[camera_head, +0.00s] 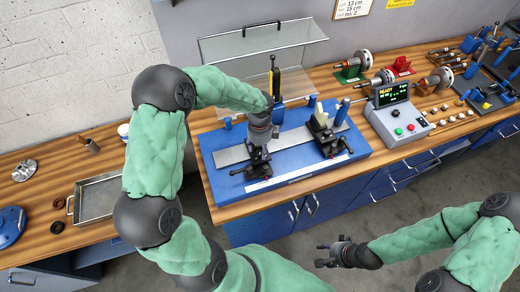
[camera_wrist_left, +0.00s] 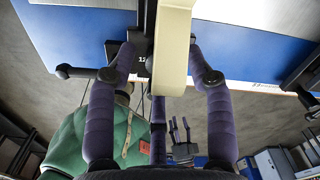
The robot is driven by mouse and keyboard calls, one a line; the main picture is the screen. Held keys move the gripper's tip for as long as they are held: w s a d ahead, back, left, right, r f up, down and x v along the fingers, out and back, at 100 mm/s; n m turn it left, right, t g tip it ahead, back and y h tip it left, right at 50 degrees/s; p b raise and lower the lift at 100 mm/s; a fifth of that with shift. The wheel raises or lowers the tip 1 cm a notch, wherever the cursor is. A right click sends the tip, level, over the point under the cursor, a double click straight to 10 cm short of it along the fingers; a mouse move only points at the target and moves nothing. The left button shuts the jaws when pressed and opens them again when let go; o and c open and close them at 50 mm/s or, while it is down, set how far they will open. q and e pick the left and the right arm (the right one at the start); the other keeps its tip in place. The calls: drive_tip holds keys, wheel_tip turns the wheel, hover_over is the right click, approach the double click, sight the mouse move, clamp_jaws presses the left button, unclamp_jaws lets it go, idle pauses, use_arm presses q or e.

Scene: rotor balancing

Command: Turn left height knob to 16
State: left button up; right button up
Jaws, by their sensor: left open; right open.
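The balancing machine has a blue base (camera_head: 300,183) with two pedestals on a grey rail. My left gripper (camera_head: 262,150) is over the left pedestal (camera_head: 255,160) and hides most of its top. In the left wrist view, the open fingers of my left gripper (camera_wrist_left: 161,50) stand on either side of a cream upright part (camera_wrist_left: 172,50). A dark block with a partly hidden number label (camera_wrist_left: 141,60) is behind it. The left height knob cannot be made out clearly, and its reading is not legible. My right gripper (camera_head: 335,253) is open and empty, in front of the bench.
The right pedestal (camera_head: 322,128) stands close by on the rail. A clear raised cover (camera_head: 262,48) is behind the machine. A control box (camera_head: 398,120) reading READY is to the right. A metal tray (camera_head: 98,198) lies left on the wooden bench.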

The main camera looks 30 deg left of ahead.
sight(260, 151)
use_arm(q)
wheel_tip(260, 151, up, 11)
drive_tip(key=shift+f, duration=0.2)
use_arm(e)
drive_tip(key=shift+r, duration=0.1)
